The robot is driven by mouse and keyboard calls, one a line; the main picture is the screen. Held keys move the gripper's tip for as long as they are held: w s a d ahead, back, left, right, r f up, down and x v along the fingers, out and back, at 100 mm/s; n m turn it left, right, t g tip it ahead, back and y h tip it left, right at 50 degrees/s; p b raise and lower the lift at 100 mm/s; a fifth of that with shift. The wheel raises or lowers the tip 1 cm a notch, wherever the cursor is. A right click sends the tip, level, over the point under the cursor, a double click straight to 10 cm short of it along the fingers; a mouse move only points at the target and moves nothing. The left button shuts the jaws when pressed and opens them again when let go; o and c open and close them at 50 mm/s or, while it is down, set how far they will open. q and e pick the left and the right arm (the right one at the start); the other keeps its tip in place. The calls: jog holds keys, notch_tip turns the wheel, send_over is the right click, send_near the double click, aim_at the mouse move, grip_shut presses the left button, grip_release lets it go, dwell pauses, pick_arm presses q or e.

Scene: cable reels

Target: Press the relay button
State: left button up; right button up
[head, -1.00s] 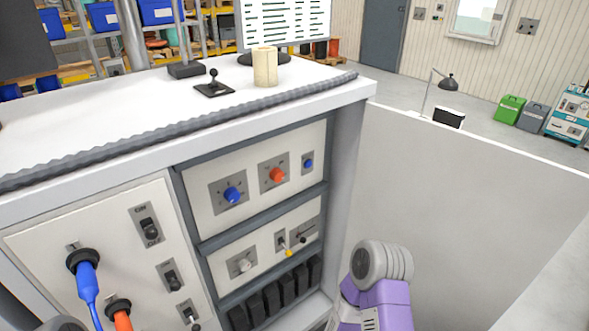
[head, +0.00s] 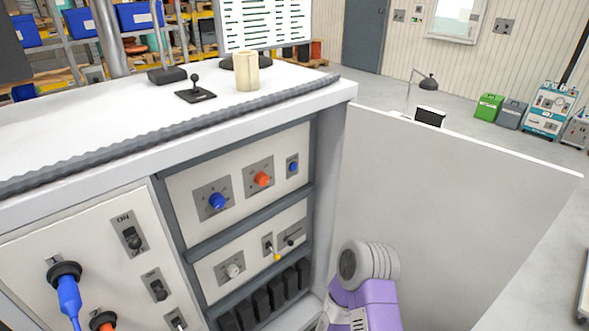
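A control cabinet with a panel stands in front of me in the head view. Its upper right panel carries a large blue knob (head: 217,201), a red-orange knob (head: 262,179) and a small blue button (head: 293,167) on a dark plate. No label naming a relay is readable, so I cannot tell for sure which control is the relay button. Below are a white knob (head: 233,270), a yellow-tipped lever (head: 277,256) and a small black slider (head: 291,242). A purple and grey link of my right arm shows at the bottom. Neither gripper is in view.
Toggle switches (head: 133,241) and blue (head: 68,293) and orange (head: 103,320) plugs are on the left panel. A joystick (head: 195,91) and a beige cup (head: 247,72) stand on the cabinet top.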

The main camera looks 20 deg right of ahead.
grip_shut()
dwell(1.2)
